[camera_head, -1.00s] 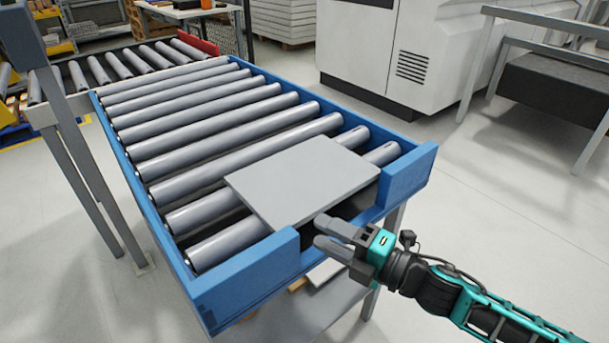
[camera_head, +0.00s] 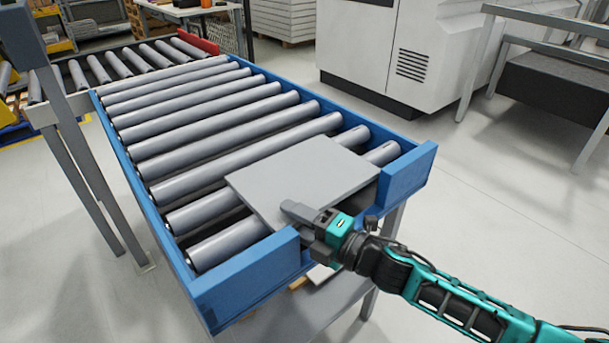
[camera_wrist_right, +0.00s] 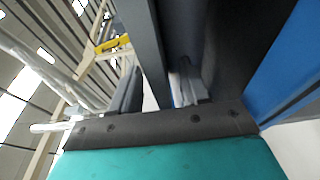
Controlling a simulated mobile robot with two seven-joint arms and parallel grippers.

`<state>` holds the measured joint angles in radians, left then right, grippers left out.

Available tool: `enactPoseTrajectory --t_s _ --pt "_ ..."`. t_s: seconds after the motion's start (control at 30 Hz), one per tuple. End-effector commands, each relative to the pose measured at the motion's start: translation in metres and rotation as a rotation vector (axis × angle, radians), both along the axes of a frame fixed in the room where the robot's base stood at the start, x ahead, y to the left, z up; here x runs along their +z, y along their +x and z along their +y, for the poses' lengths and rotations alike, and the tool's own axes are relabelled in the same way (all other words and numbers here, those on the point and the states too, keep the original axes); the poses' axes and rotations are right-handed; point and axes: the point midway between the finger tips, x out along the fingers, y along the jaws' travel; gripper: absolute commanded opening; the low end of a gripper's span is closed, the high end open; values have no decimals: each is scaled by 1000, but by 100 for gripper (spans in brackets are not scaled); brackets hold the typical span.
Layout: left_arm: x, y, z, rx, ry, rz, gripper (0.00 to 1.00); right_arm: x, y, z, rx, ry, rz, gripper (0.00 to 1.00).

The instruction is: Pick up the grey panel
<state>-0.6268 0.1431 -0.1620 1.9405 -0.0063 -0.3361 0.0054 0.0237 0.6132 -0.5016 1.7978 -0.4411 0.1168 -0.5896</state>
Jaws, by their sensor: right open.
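The grey panel (camera_head: 310,172) lies flat on the rollers at the near end of the blue roller conveyor, in the gap between its two end blocks. My right gripper (camera_head: 296,222) is open at the panel's near edge. One finger shows above the panel's top face; the other is mostly hidden below the edge. In the right wrist view, a grey slab edge (camera_wrist_right: 146,50), seemingly the panel, stands between the open fingers (camera_wrist_right: 158,92). I cannot tell whether either finger touches it. My left gripper is not in view.
The blue conveyor frame (camera_head: 245,283) has a raised end block on each side of my right gripper. A shelf (camera_head: 300,310) sits below the conveyor end. A white machine (camera_head: 400,50) and a grey rack (camera_head: 545,80) stand behind. The floor at right is clear.

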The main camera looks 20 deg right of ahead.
Motion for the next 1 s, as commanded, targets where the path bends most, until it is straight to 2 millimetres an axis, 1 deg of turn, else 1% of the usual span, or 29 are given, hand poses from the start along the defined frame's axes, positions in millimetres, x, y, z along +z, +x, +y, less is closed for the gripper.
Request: enactPoseTrajectory --t_s 0.03,0.07,0.5,0.87,0.9,1.0 --pt "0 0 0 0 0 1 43 0 0 0 0 0 0 46" --pt "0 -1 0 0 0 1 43 0 0 0 0 0 0 43" --pt "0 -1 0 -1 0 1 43 0 0 0 0 0 0 1" --pt "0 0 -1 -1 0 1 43 0 0 0 0 0 0 0" --pt "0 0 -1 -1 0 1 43 3 0 0 2 -1 -8 0" --pt "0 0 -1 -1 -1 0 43 3 0 0 2 0 -8 0"
